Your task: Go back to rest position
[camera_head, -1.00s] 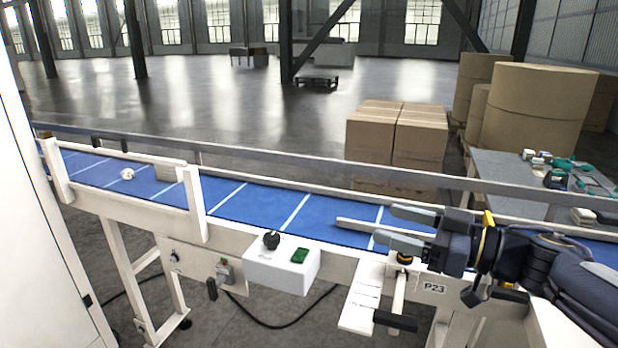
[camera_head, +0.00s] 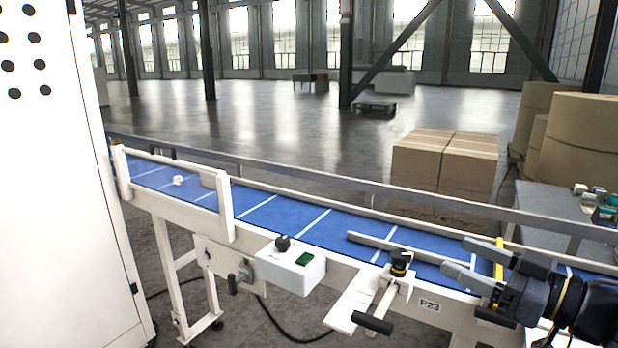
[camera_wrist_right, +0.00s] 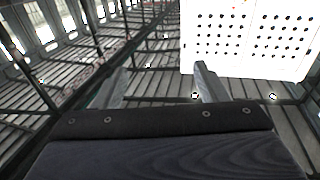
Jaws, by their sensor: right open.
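My right gripper (camera_head: 468,262) is at the right of the head view, its two grey fingers spread apart with nothing between them. It is over the right part of the blue conveyor (camera_head: 262,212), near the front rail. In the right wrist view the two fingers (camera_wrist_right: 162,88) also stand apart and empty, with a perforated white panel beyond them. My left gripper is in neither view.
A white control box (camera_head: 290,268) with a black knob and a clamp with a black handle (camera_head: 372,323) sit on the conveyor's front side. A white cabinet (camera_head: 60,200) stands at left. Cartons (camera_head: 440,165), paper rolls (camera_head: 580,145) and a grey table (camera_head: 550,205) are at right.

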